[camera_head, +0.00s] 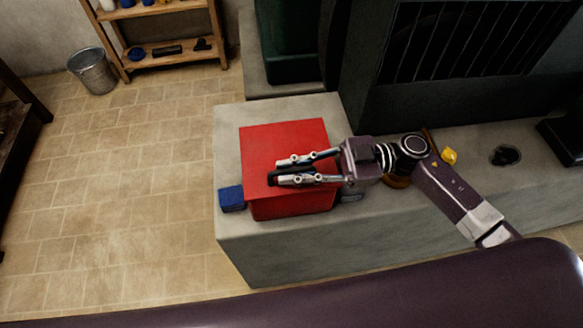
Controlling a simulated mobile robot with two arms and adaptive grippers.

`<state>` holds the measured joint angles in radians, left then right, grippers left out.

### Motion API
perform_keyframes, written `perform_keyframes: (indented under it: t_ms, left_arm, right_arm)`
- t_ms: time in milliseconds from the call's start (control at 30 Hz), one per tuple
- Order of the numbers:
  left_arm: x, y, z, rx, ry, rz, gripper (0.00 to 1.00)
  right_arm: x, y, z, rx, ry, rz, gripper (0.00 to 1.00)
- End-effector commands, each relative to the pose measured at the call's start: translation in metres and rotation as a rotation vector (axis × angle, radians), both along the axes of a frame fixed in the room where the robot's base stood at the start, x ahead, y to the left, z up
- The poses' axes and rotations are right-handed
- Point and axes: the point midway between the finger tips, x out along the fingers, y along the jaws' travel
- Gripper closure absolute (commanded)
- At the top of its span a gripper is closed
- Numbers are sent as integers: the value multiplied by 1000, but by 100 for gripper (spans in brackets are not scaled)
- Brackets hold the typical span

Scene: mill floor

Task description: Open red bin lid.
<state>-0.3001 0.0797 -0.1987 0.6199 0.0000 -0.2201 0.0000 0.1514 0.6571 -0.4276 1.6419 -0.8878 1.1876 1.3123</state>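The red bin (262,143) stands on the corner of a grey stone ledge. Its flat red top is down, and its front face shows below. My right gripper (277,171) comes in from the right and lies over the top of the bin, with its fingers pointing left. The two fingers are apart, with dark pads and a gap between them. Nothing is clearly held. I cannot tell whether the fingers touch the lid. The gripper hides part of the top and its right edge. My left gripper is not in view.
A blue block (231,199) sits left of the bin on the ledge (300,245). A yellow object (449,156) and a dark round item (505,155) lie to the right. Dark machinery (460,60) stands behind. A metal bucket (92,72) and wooden shelf (168,62) are at the back left.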

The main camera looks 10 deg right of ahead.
Motion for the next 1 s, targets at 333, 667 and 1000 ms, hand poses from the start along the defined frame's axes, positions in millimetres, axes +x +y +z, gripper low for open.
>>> perform_keyframes:
  t_ms: [333,667,1000]
  left_arm:
    - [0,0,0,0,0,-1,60]
    - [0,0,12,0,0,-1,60]
    - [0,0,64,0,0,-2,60]
  right_arm:
    - [0,0,0,0,-1,0,100]
    - [2,-1,10,-2,28,2,100]
    - [16,-1,47,-3,218,0,100]
